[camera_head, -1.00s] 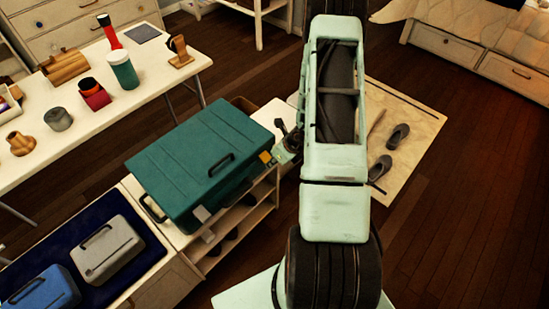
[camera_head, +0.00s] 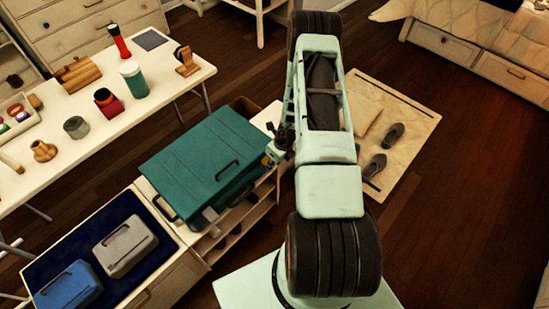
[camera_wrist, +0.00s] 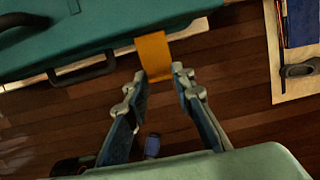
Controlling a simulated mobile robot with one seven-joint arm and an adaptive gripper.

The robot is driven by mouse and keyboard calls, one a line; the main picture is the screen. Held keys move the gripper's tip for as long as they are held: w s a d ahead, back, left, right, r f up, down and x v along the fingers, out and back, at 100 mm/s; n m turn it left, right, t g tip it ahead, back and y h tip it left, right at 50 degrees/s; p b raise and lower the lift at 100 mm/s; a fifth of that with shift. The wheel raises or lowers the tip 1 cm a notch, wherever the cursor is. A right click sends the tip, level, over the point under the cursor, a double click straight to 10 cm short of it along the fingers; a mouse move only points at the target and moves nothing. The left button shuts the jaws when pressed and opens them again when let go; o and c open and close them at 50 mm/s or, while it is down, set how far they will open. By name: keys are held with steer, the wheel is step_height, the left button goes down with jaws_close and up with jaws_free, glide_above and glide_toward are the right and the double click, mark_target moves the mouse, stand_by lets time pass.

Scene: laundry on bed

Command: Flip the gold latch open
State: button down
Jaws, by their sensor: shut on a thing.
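A teal case (camera_head: 195,150) lies shut on a low shelf unit, with a dark handle on its lid. The gold latch (camera_head: 267,160) is at its right edge. In the wrist view the gold latch (camera_wrist: 154,55) is a flat strip sticking out from the edge of the teal case (camera_wrist: 100,25). My gripper (camera_wrist: 160,76) is shut on the latch, with one fingertip on each side of it. In the head view my gripper (camera_head: 272,154) is small and partly hidden by my arm.
A dark handle (camera_wrist: 82,72) sticks out from the case beside the latch. Grey (camera_head: 125,248) and blue (camera_head: 68,287) cases lie on a dark blue mat at lower left. A white table (camera_head: 95,125) with bottles and cups stands behind. Slippers (camera_head: 393,135) lie on a rug at right.

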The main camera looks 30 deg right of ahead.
steer(key=p, duration=0.2)
steer(key=shift+s+r+p, duration=0.1)
steer(key=shift+r+p, duration=0.2)
steer(key=shift+p, duration=0.1)
steer(key=shift+f+g+p, duration=0.2)
steer(key=shift+g+p, duration=0.2)
steer(key=shift+p, duration=0.55)
steer(key=c, duration=1.6)
jaws_free()
steer(key=shift+r, duration=0.1)
steer(key=r, duration=0.4)
steer(key=s+r, duration=0.1)
steer(key=r, duration=0.6)
steer(key=shift+s+d+r, duration=0.3)
steer(key=shift+r, duration=0.1)
steer(key=shift+w, duration=0.1)
